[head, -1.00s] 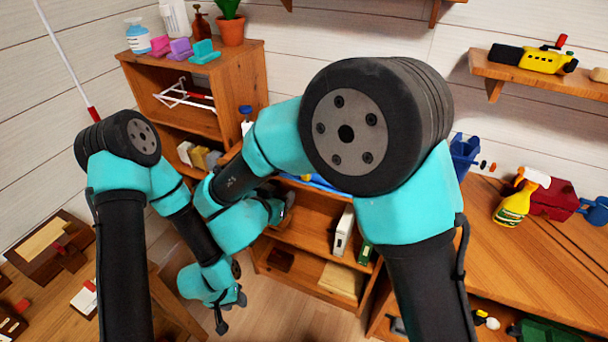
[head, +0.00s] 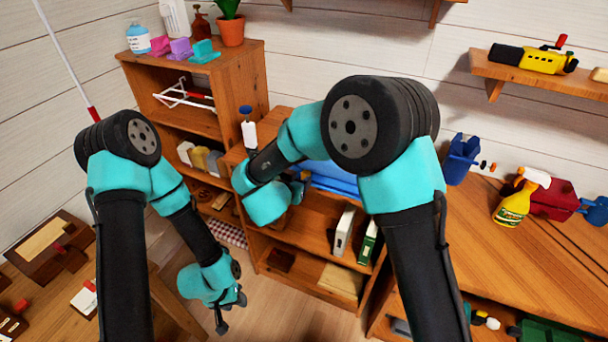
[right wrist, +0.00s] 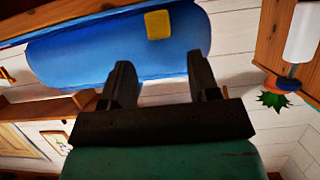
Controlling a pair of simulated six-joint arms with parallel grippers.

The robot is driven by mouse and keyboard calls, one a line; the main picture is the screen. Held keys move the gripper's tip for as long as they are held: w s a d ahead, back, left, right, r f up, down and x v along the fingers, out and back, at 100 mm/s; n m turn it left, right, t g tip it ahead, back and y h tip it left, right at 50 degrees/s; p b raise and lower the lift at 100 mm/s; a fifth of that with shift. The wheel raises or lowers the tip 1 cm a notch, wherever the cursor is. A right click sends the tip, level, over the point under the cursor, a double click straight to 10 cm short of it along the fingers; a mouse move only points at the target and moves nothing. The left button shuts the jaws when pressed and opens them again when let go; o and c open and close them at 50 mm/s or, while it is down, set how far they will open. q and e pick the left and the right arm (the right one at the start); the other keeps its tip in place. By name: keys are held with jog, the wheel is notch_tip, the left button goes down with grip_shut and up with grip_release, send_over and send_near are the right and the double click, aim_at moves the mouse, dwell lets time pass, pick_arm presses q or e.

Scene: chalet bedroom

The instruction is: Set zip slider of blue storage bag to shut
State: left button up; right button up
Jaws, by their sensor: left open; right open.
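The blue storage bag (head: 332,182) lies on top of the low wooden shelf unit, partly hidden behind my right arm in the head view. In the right wrist view the bag (right wrist: 100,55) fills the upper part, with a square yellow piece (right wrist: 158,25) on it; I cannot tell whether this is the zip slider. My right gripper (right wrist: 160,80) is open and empty, its fingertips pointing at the bag; contact cannot be judged. In the head view it is mostly hidden by its own arm. My left gripper (head: 231,305) is open and empty, low over the floor, away from the bag.
A white bottle with a blue cap (head: 248,132) stands on the low unit (head: 312,230), left of the bag. A blue container (head: 461,160) and a yellow spray bottle (head: 517,205) stand on the right-hand worktop. A taller shelf (head: 240,82) stands behind at left.

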aim_at(305, 173)
jog(key=x, duration=0.5)
jog(key=shift+w+d+f, duration=0.15)
jog(key=shift+w+d, duration=0.05)
jog(key=shift+w, duration=0.15)
grip_shut()
